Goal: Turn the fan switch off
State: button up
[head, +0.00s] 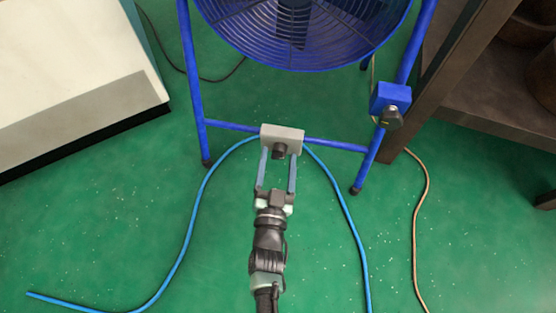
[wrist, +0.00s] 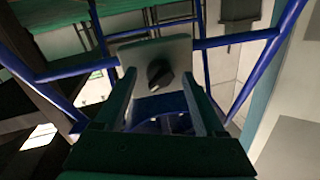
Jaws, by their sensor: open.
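A blue floor fan (head: 300,50) stands on a blue tube frame. A grey box (head: 270,132) with a dark round knob (head: 280,151) is on the frame's lower crossbar. The box (wrist: 180,50) and its black knob (wrist: 160,74) also show in the wrist view. A blue box (head: 390,95) with a dark knob (head: 391,118) is on the frame's right leg. Which of the two is the fan switch is not marked. My gripper (head: 279,155) is open, its two fingers on either side of the grey box's knob, apparently not closed on it. Knob contact cannot be told.
A blue hose (head: 187,235) loops over the green floor on both sides of my arm. A tan cable (head: 416,220) runs at the right. A dark shelf (head: 490,110) stands right, a white-topped cabinet (head: 75,60) left. The front floor is otherwise clear.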

grip_shut()
jog(key=shift+r+n+p, duration=0.1)
jog(key=shift+n+p, duration=0.2)
jog(key=shift+p, duration=0.1)
jog(key=shift+d+n+p, duration=0.1)
jog(key=shift+n+p, duration=0.4)
jog(key=shift+n, duration=0.1)
jog(key=n+p, duration=0.2)
jog(key=n, duration=0.1)
jog(key=shift+r+g, duration=0.1)
jog(key=shift+g, duration=0.2)
jog(key=n+p, duration=0.1)
jog(key=n, duration=0.2)
jog(key=n+p, duration=0.1)
jog(key=n, duration=0.2)
jog(key=shift+s+g+h, duration=0.1)
jog(key=shift+g+h, duration=0.2)
jog(key=shift+h, duration=0.1)
jog(key=shift+n, duration=0.4)
grip_release()
